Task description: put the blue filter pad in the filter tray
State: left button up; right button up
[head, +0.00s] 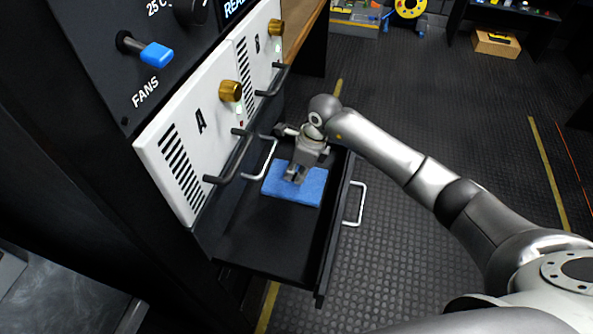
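The blue filter pad (312,190) is a flat rectangle at the far end of a pulled-out black drawer, which looks like the filter tray (262,248). The pad appears to lie flat within the tray's walls. I cannot tell if it touches the floor everywhere. My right gripper (294,176) points down over the pad's middle, with its fingertips at or just above the blue surface. The fingers look close together, but whether they grip the pad is unclear. My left gripper is not in view.
White modules A (200,128) and B (256,45), with dark handles and brass knobs, stand beside the tray. A blue-tipped FANS switch (155,54) is on the panel above. A silver handle (355,204) is on the tray's front.

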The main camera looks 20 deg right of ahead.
aim_at(308, 183)
jog(key=o, duration=0.4)
jog(key=v, duration=1.2)
jog(key=shift+d+r, duration=0.1)
jog(key=shift+s, duration=0.1)
